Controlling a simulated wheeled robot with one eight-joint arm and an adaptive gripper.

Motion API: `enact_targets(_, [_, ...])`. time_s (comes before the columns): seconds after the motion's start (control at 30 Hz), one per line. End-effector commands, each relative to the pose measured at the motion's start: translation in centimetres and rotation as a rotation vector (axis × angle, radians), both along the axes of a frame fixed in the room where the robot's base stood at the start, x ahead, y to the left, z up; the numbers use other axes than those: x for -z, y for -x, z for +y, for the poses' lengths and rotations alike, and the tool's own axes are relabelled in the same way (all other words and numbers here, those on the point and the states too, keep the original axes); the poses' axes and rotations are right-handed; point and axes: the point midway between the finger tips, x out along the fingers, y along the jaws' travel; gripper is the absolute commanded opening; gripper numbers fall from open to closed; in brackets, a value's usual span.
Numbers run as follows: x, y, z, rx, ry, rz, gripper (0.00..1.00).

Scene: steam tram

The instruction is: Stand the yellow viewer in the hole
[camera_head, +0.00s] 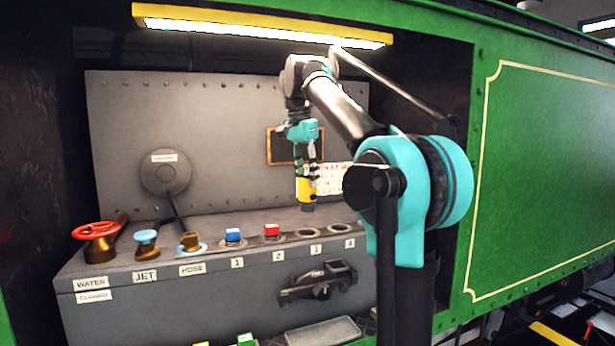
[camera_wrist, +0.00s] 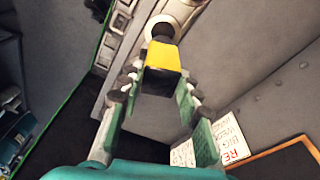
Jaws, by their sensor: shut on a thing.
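My gripper (camera_head: 306,172) is shut on the yellow viewer (camera_head: 305,190) and holds it roughly upright, dark end down, above the panel. In the wrist view, the yellow viewer (camera_wrist: 163,58) sits between the fingers (camera_wrist: 160,85), its dark end over a pale ring (camera_wrist: 150,27). Two open ringed holes show on the panel, one left (camera_head: 308,234) and one right (camera_head: 340,228). The viewer's lower end is apart from the panel in the head view. Exactly which hole lies below it I cannot tell.
A blue block (camera_head: 233,235) and a red block (camera_head: 270,230) stand at labels 1 and 2. A red valve wheel (camera_head: 95,230), a blue knob (camera_head: 146,237) and a brass fitting (camera_head: 190,240) stand further left. The grey back wall (camera_head: 240,130) rises close behind.

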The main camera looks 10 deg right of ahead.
Motion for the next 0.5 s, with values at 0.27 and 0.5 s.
enact_targets(0.27, [1.1,0.0,0.0,0.000,0.000,0.000,0.00])
enact_targets(0.5, [2.6,0.0,0.0,0.000,0.000,0.000,0.00])
